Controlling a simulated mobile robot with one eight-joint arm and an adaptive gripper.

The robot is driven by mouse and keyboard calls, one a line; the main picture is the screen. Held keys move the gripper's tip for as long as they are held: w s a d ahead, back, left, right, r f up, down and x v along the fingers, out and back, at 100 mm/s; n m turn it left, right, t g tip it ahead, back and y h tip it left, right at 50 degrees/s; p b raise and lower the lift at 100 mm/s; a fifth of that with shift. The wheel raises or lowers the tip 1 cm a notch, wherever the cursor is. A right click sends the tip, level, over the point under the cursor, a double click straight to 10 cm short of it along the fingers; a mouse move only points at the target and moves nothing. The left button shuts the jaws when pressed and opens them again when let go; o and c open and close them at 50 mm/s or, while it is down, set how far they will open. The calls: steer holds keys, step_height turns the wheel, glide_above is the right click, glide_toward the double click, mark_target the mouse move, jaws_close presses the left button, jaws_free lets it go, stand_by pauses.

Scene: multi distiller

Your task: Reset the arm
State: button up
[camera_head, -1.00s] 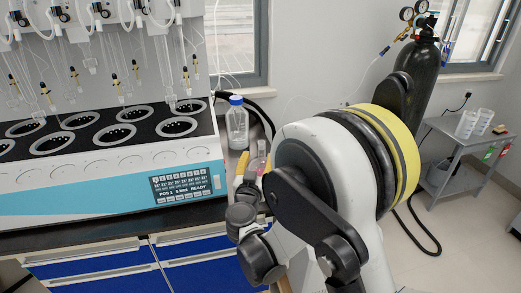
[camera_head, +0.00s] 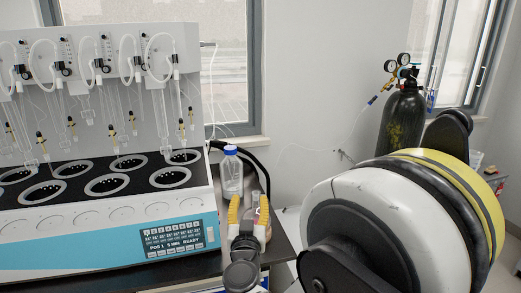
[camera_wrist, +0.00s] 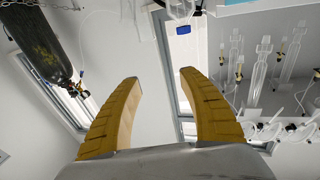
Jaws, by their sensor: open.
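My gripper (camera_head: 249,213) has yellow fingers and is in front of the bench's right end in the head view. In the wrist view my gripper (camera_wrist: 160,90) shows its two yellow fingers spread well apart with nothing between them. A clear bottle with a blue cap (camera_head: 232,173) stands on the bench just behind the fingers. A small glass vessel (camera_head: 256,198) shows beside the fingers, partly hidden by them. My large white and yellow arm link fills the lower right of the head view.
The multi distiller (camera_head: 95,215), with several black wells and hanging glassware, fills the left of the bench (camera_head: 283,248). A dark gas cylinder (camera_head: 403,120) with gauges stands at the back right. A thin tube runs from it along the wall.

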steer(key=s+d+r+n+g+y, duration=0.1)
steer(key=s+d+r+n+y, duration=0.15)
steer(key=r, duration=0.25)
steer(key=s+d+r+n+g+y, duration=0.1)
steer(key=s+r+n+y, duration=0.15)
steer(key=r+y, duration=0.2)
steer(key=s+d+f+m+g+h, duration=0.2)
steer(key=s+d+f, duration=0.4)
steer(key=s+d, duration=0.3)
steer(key=s+d+f+m+g+h, duration=0.2)
steer(key=s+d+f+g+h, duration=0.3)
steer(key=s+d, duration=0.5)
steer(key=s+f+g, duration=0.2)
steer(key=s, duration=0.2)
steer(key=shift+d+m+g, duration=0.2)
steer(key=shift+m+g, duration=0.1)
steer(key=shift+m, duration=0.1)
